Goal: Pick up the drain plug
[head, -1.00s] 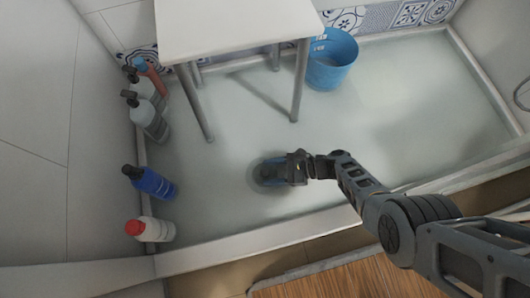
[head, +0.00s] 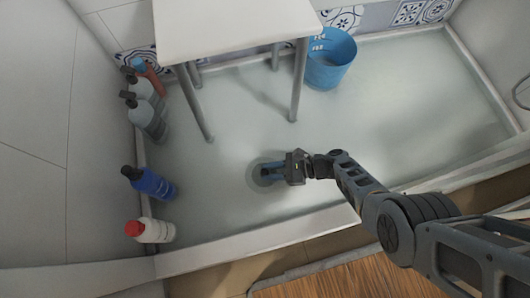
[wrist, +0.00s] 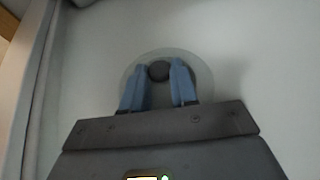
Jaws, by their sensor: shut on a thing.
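The drain plug (wrist: 158,71) is a small dark round piece between the tips of my gripper's blue fingers in the wrist view. It sits over a pale grey round drain (wrist: 197,72) in the floor of the shower tray. My gripper (wrist: 160,76) is shut on the plug. In the head view my gripper (head: 264,172) points left, low over the same drain (head: 256,181). The fingers mostly hide the plug there. I cannot tell whether the plug is clear of the drain.
A white table (head: 235,25) stands behind, its legs on the tray floor. A blue bucket (head: 330,62) is at the back. Several bottles line the left edge, including a blue one (head: 150,183) and a white one with a red cap (head: 153,231).

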